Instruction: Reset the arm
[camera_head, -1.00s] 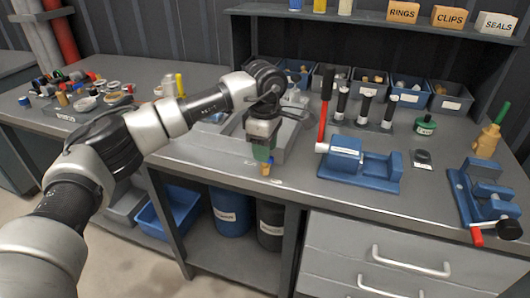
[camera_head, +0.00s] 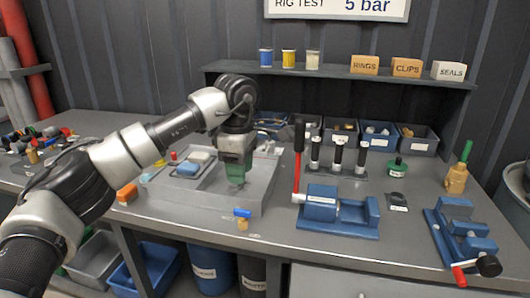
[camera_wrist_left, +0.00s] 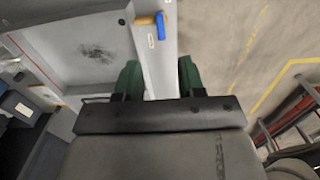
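My left arm reaches in from the left in the head view. My left gripper (camera_head: 237,183) has green fingers pointing down and hangs over the right part of a grey tray (camera_head: 247,200). In the left wrist view the gripper (camera_wrist_left: 158,80) has its two green fingers apart with nothing between them. A small brass piece with a blue bar on top (camera_head: 242,224) is on the bench in front of the tray, apart from the fingers. The brass and blue piece also shows in the left wrist view (camera_wrist_left: 162,30), beyond the fingers. My right gripper is not in view.
A blue fixture with a red lever (camera_head: 322,210) stands right of the tray. A blue vise (camera_head: 460,240) is at the far right. Black-handled tools (camera_head: 338,155) and bins (camera_head: 415,144) line the back. A shelf (camera_head: 340,76) runs above. Small parts crowd the bench's left end.

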